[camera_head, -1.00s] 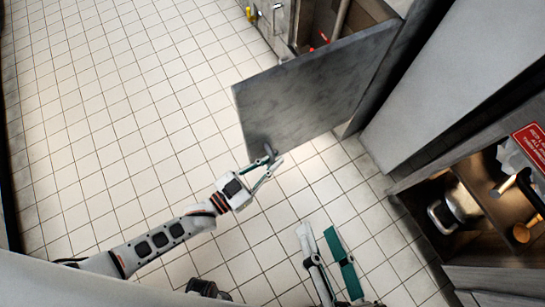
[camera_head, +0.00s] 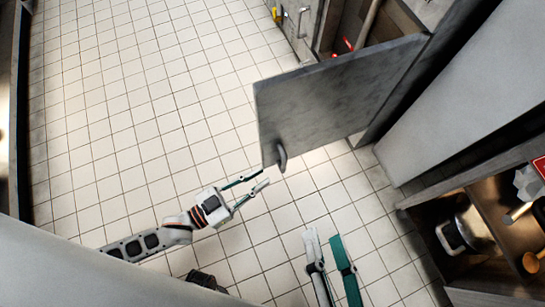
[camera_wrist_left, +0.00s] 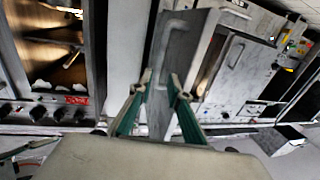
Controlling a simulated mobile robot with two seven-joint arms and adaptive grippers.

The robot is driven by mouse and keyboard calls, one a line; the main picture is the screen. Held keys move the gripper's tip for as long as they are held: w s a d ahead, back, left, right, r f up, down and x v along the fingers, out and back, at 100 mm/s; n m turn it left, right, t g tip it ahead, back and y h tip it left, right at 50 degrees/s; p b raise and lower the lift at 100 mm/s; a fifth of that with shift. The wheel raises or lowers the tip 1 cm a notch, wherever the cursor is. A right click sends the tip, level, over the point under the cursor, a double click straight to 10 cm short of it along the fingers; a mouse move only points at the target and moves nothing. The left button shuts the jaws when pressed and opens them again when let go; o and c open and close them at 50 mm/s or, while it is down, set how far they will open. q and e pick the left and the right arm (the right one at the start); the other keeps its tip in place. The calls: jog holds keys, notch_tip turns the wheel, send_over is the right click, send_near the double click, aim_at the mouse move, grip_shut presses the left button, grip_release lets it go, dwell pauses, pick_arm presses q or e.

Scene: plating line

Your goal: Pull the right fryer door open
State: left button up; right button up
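The fryer door (camera_head: 335,95) is a grey metal panel that stands swung out from its cabinet, over the tiled floor. Its curved handle (camera_head: 282,157) is near the free edge. My left gripper (camera_head: 265,177) is just short of the handle, its two green-and-grey fingers apart, with nothing between them in the head view. In the left wrist view, the handle (camera_wrist_left: 162,48) and the door (camera_wrist_left: 188,60) are ahead of the open fingers (camera_wrist_left: 158,84). My right gripper (camera_head: 322,238) is open and empty over the floor, below the door.
The cabinet interior (camera_head: 350,28) shows behind the open door. Another closed door with a handle (camera_wrist_left: 230,52) is in the left wrist view. At right, an open shelf holds a metal pot (camera_head: 462,230). The tiled floor (camera_head: 140,110) to the left is clear.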

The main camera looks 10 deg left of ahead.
pick_arm(q)
jog(key=shift+v, duration=1.65)
